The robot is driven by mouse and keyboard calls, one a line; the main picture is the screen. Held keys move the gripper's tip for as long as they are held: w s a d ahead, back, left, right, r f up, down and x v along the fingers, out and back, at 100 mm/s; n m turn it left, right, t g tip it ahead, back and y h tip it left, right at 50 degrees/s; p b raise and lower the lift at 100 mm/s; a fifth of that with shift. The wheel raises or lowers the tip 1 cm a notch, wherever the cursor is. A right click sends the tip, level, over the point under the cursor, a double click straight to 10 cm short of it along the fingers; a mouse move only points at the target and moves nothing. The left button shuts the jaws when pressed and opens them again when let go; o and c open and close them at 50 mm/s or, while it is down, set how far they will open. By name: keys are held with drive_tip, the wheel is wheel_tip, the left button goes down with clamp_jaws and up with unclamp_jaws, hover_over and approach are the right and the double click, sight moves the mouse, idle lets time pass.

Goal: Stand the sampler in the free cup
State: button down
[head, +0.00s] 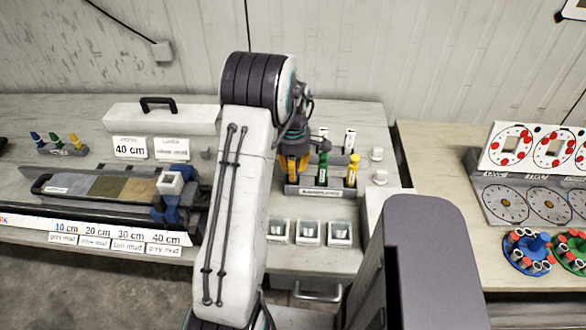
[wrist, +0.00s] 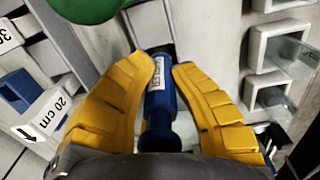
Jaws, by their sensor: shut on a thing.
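My gripper (head: 293,168) has yellow fingers and is at the left end of a small grey rack (head: 325,191). In the wrist view, my gripper (wrist: 165,65) is shut on a blue sampler (wrist: 158,103) with a white label, which lies between the fingers. In the head view the blue sampler is hidden by my gripper and arm. A green sampler (head: 322,167) and a yellow sampler (head: 352,170) stand upright in the rack to the right of my gripper. I cannot tell whether the blue sampler's lower end touches the rack or a cup.
Three pale open boxes (head: 309,232) stand in front of the rack. A long core tray (head: 110,188) with a blue-and-white carriage (head: 170,183) lies left of my arm. Small pegs (head: 57,144) stand far left. Dial boards (head: 530,200) are on the right table.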

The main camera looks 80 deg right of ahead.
drive_tip(key=c, duration=1.1)
unclamp_jaws()
drive_tip(key=shift+c, duration=0.2)
drive_tip(key=shift+r, duration=0.15)
drive_tip(key=shift+r+p, duration=2.45)
drive_tip(key=shift+r, duration=0.95)
